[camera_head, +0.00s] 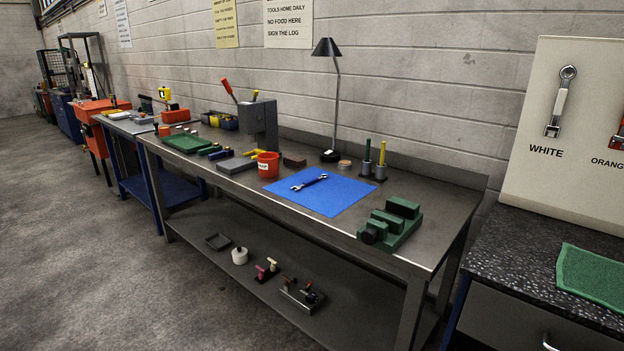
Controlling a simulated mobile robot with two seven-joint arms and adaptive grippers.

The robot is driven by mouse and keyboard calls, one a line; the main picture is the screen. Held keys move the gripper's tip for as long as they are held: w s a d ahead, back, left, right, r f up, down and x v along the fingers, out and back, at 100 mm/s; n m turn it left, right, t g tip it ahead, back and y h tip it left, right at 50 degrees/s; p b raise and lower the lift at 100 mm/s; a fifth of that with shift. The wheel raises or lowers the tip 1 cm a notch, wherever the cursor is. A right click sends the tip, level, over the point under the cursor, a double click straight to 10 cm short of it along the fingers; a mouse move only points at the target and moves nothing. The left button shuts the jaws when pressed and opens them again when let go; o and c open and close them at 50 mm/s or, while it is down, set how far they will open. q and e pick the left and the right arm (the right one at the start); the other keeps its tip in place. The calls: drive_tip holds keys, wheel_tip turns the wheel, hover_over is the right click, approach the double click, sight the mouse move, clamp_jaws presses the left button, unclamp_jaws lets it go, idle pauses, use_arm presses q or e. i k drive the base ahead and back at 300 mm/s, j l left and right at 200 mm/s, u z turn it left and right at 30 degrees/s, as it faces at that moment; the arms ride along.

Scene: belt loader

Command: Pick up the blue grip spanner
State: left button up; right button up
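A small spanner (309,183) lies flat on a blue mat (338,197) on the grey workbench. Its ends look metallic and its middle is dark blue. It lies at a slant, with its right end farther back. Nothing covers it. Neither of my grippers shows in the head view.
The workbench (270,209) holds a red bucket (268,165) left of the mat, a black lamp (331,95) behind it and a green vice (391,224) to its right. A right-hand counter (520,246) stands beside a board (572,124) with hanging spanners. Open floor (110,270) lies front left.

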sight(309, 182)
drive_tip(key=i+j+z, duration=0.1)
drive_tip(key=i+j, duration=0.15)
drive_tip(key=i+j+z, duration=0.1)
drive_tip(key=i+j, duration=0.15)
drive_tip(key=j, duration=0.15)
drive_tip(key=i+j+z, duration=0.1)
drive_tip(key=j, duration=0.25)
drive_tip(key=i+j+z, duration=0.1)
drive_tip(key=i+j, duration=0.2)
drive_tip(key=i+j+z, duration=0.1)
drive_tip(key=j, duration=0.4)
drive_tip(key=i+l, duration=0.05)
drive_tip(key=i, duration=0.05)
